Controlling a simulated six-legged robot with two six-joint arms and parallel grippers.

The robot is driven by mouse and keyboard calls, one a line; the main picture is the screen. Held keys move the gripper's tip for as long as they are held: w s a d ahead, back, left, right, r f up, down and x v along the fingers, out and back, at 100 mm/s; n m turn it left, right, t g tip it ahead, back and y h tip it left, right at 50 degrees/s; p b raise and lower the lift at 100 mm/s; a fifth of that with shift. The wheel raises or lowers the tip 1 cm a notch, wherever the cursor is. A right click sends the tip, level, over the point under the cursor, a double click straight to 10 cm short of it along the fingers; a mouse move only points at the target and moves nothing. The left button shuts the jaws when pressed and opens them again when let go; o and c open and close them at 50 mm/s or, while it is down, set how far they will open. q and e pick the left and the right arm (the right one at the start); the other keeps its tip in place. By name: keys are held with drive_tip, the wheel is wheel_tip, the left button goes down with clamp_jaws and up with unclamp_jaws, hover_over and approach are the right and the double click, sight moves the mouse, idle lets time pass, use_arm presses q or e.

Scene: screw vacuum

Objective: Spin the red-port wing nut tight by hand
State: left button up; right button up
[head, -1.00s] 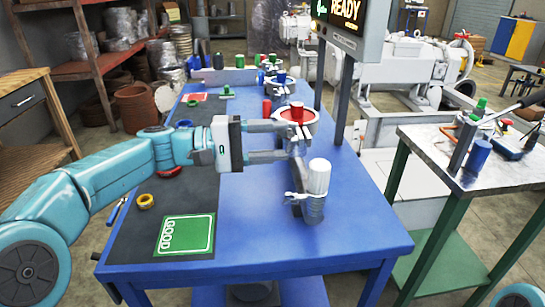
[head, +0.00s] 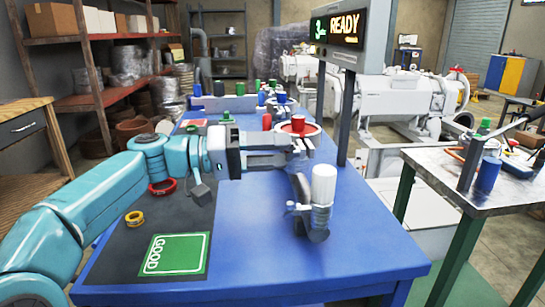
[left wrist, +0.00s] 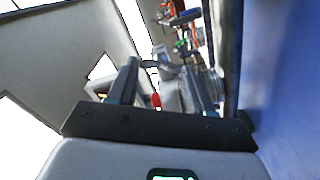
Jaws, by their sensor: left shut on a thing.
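The red port (head: 298,125), a red cap on a round grey flange, stands on the blue bench. My left gripper (head: 303,147) reaches in from the left at the near side of this flange, just below the red cap. Its jaws are shut on a small part there, which I take to be the red-port wing nut; the fingers hide most of it. In the left wrist view a bit of red (left wrist: 155,100) shows between the fingers, with grey metal beyond. My right gripper is not in view.
A white-capped port (head: 323,185) with a clamp stands close in front of the gripper. A display post (head: 346,115) rises behind. The bench's front right is clear.

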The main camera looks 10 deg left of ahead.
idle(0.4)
use_arm(q)
drive_tip(key=o, duration=0.8)
drive_tip(key=p+v, duration=0.3)
drive_tip(key=v, duration=1.3)
drive_tip(key=shift+a, duration=0.2)
